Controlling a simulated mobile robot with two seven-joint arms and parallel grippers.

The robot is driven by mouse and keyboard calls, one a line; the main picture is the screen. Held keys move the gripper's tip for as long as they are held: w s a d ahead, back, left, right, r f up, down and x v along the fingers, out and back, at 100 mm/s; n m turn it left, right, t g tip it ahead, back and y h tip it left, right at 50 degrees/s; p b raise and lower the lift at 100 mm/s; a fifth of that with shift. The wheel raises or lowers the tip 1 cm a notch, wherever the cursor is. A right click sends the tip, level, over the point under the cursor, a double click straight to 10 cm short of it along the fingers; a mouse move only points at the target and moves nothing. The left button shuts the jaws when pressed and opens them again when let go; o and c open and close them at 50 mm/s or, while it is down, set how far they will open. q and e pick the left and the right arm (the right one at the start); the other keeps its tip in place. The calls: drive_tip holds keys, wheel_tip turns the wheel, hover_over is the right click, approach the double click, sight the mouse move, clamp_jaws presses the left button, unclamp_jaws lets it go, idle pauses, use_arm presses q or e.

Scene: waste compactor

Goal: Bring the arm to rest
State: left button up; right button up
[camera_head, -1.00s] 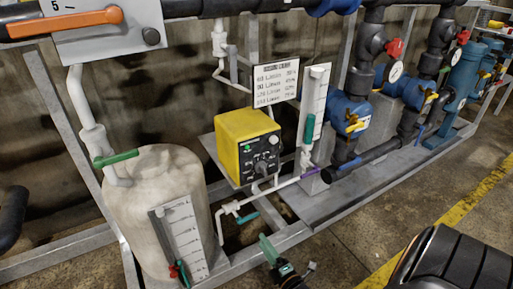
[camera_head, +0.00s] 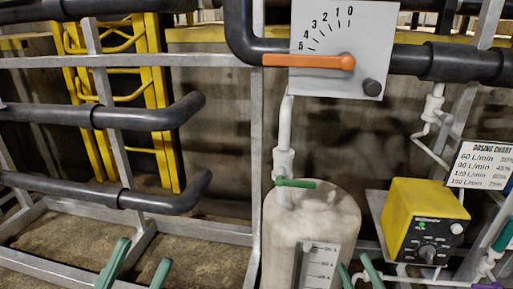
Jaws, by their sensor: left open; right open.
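My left gripper (camera_head: 136,264) shows at the bottom edge, left of the middle; its two green fingers point up and stand apart, with nothing between them. My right gripper (camera_head: 358,273) shows at the bottom edge, right of the middle.
An orange lever (camera_head: 308,61) lies level on a grey dial plate (camera_head: 368,25), its end near the 5. A yellow dosing box (camera_head: 428,200) stands at the right. Dark pipes (camera_head: 140,113) jut out at the left, before a yellow ladder-like frame (camera_head: 160,90). Floor shows at lower left.

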drive_tip(key=s+a+r+m+y, duration=0.1)
drive_tip(key=s+a+r+y, duration=0.4)
drive_tip(key=r, duration=0.4)
drive_tip(key=s+a+r+m+y, duration=0.1)
drive_tip(key=s+a+r+y, duration=0.2)
drive_tip(key=s+r, duration=0.55)
use_arm(q)
drive_tip(key=w+a+f+n+g+y+p, duration=0.4)
drive_tip(key=w+f+n+y+p, duration=0.55)
drive_tip(key=p, duration=0.75)
use_arm(e)
drive_tip(key=w+d+f+m+g+h, duration=0.3)
drive_tip(key=w+f+m+g+h, duration=0.2)
drive_tip(key=w+f+m+h, duration=0.4)
use_arm(q)
drive_tip(key=s+f+n+g+y+p, duration=0.1)
drive_tip(key=s+f+g+y+p, duration=0.2)
drive_tip(key=s+f+g+p, duration=0.5)
drive_tip(key=s+f+p, duration=0.1)
drive_tip(key=s+p, duration=0.2)
drive_tip(key=shift+s+a+g+p, duration=0.15)
drive_tip(key=shift+s+g+p, duration=0.15)
use_arm(e)
drive_tip(key=s+d+f+m+g+h, duration=0.1)
drive_tip(key=s+f+g+h, duration=0.2)
drive_tip(key=s+f+g, duration=0.5)
drive_tip(key=shift+s+f+h, duration=0.4)
drive_tip(key=shift+s+f, duration=0.1)
drive_tip(key=shift+s, duration=0.2)
